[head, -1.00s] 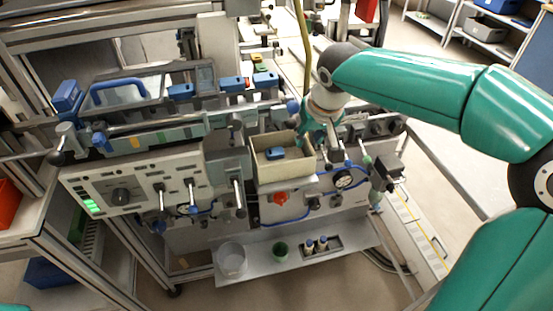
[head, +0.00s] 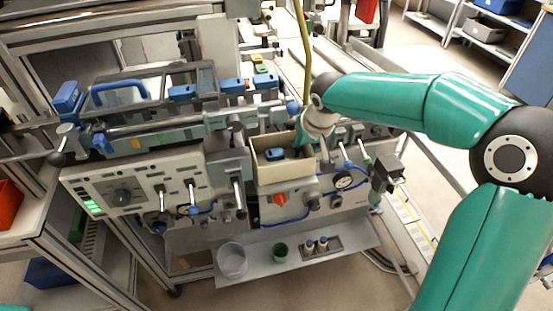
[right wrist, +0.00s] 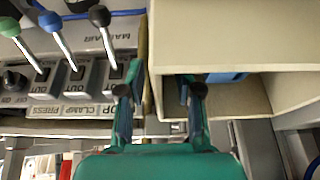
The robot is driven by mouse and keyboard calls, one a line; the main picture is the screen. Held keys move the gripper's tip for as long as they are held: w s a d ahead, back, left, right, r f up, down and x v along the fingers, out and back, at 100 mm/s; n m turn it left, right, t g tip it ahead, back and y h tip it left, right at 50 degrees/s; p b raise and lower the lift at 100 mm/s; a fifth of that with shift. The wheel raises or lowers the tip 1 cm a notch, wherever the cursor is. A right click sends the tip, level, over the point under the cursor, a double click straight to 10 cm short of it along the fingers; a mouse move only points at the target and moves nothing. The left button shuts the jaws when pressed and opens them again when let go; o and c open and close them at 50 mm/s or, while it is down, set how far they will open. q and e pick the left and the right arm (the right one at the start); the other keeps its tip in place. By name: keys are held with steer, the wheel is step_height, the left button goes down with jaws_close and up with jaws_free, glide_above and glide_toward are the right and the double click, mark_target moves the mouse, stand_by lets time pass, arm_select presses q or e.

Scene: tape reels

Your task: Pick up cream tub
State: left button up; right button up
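The cream tub (head: 287,176) is an open box on the machine front, with a blue block (head: 274,154) inside. My right gripper (head: 304,138) is at its right rim, pointing down. In the right wrist view the tub (right wrist: 212,38) fills the upper right, and my right gripper (right wrist: 160,92) is open with its fingers apart. One finger is outside the near tub wall and the other is over the inside, so the wall lies between them. I cannot tell whether either finger touches it. My left gripper is out of view.
Levers (right wrist: 108,35) with coloured knobs stand close beside the right gripper. A yellow hose (head: 306,50) hangs behind.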

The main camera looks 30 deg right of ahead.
steer(key=shift+f, duration=0.1)
jaws_close()
stand_by(0.4)
